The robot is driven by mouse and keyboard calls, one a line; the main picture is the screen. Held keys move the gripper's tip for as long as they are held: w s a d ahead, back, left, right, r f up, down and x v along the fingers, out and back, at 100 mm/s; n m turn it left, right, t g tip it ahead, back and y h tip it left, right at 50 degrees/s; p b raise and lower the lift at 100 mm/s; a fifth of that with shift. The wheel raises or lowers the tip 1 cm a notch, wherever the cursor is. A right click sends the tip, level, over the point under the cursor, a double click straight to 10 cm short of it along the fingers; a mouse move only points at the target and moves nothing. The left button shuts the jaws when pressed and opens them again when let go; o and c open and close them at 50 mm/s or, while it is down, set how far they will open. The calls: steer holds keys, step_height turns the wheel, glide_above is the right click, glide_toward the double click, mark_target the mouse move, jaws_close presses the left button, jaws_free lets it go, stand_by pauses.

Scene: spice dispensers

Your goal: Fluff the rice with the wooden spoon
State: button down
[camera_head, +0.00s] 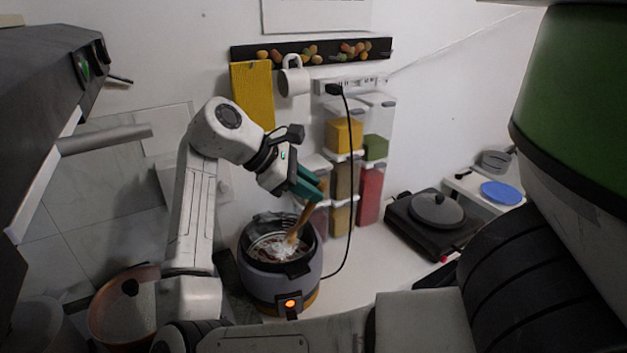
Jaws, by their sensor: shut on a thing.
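A grey rice cooker (280,276) stands open on the white counter, with an orange light lit on its front. White rice (284,251) shows inside its pot. My gripper (307,193), with green fingers, is above the cooker's right rear rim. It is shut on the wooden spoon (298,222). The spoon slants down to the left into the pot. Its lower end meets the rice, and its tip is hard to make out. The part of the handle between the fingers is hidden.
Stacked clear dispensers (371,190) stand behind the cooker at right. A black cord (350,185) hangs from the socket strip (350,84) close to my gripper's right. A hot plate (432,224) with a lidded pan stands further right. Counter between cooker and hot plate is clear.

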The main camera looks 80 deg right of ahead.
mark_target(303, 217)
steer(key=w+d+f+b, duration=0.1)
steer(key=w+f, duration=0.3)
steer(key=f, duration=0.4)
steer(key=shift+d+f+b, duration=0.2)
steer(key=shift+f+b, duration=0.2)
steer(key=shift+b, duration=0.15)
stand_by(0.3)
